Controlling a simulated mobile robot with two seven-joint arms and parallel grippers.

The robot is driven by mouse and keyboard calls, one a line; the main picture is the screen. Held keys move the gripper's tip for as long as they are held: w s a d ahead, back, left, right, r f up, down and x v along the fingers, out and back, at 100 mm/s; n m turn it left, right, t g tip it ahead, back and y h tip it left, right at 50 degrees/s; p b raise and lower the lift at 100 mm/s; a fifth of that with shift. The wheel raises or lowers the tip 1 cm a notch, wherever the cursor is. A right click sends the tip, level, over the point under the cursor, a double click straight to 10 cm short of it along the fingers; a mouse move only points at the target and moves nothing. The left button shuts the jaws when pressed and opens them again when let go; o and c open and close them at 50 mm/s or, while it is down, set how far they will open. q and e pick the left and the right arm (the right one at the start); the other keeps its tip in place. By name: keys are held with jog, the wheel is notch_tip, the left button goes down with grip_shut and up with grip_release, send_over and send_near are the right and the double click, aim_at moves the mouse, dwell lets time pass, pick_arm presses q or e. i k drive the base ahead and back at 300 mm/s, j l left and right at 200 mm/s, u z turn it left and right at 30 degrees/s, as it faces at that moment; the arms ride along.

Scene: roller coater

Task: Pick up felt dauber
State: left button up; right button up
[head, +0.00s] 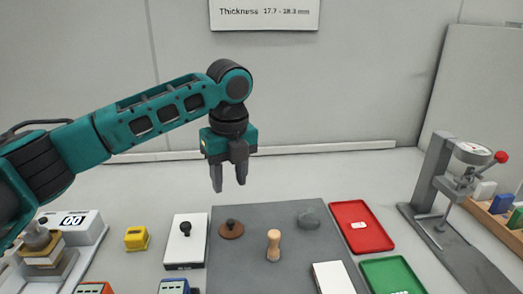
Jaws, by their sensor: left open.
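My left gripper (229,181) hangs in the air with its fingers pointing down, open and empty, above the back left part of a dark grey mat (250,275). On the mat stand a light wooden peg-shaped piece (273,246), a brown disc with a dark knob (231,229) and a grey rounded lump (308,218). I cannot tell for certain which of these is the felt dauber. The brown disc lies below the gripper in the picture, and the wooden piece is lower and to the right. Nothing touches the fingers. My right gripper is out of view.
Left of the mat are a white plate with a black knob (185,245), a yellow block (136,238) and a scale (82,232). A white block (333,278) is front right. Red (378,238) and green (410,278) trays and a dial gauge stand (440,160) are right.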

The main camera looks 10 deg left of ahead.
aim_at(274, 246)
jog(key=k, duration=1.5)
